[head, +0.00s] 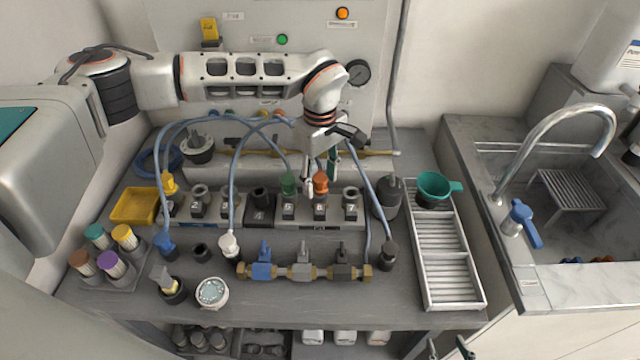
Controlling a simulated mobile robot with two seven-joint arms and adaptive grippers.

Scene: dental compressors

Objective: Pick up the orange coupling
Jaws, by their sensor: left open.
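The orange coupling (320,183) stands upright in the numbered block at the middle of the bench, just right of a green coupling (289,183). My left gripper (320,180) points down from above at the orange coupling. It is open, with one finger on the left side of the coupling and the other behind or above it. I cannot tell whether a finger touches it. Dark slanted pieces at the bottom edge, right of centre, may be the tips of my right gripper (450,348); the rest is out of frame.
Blue hoses (238,160) loop close to the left gripper. A brass valve manifold (305,271) lies in front of the block. A yellow bin (134,207) stands left, a ribbed tray (462,292) and green funnel (436,184) right. The sink (600,235) is further right.

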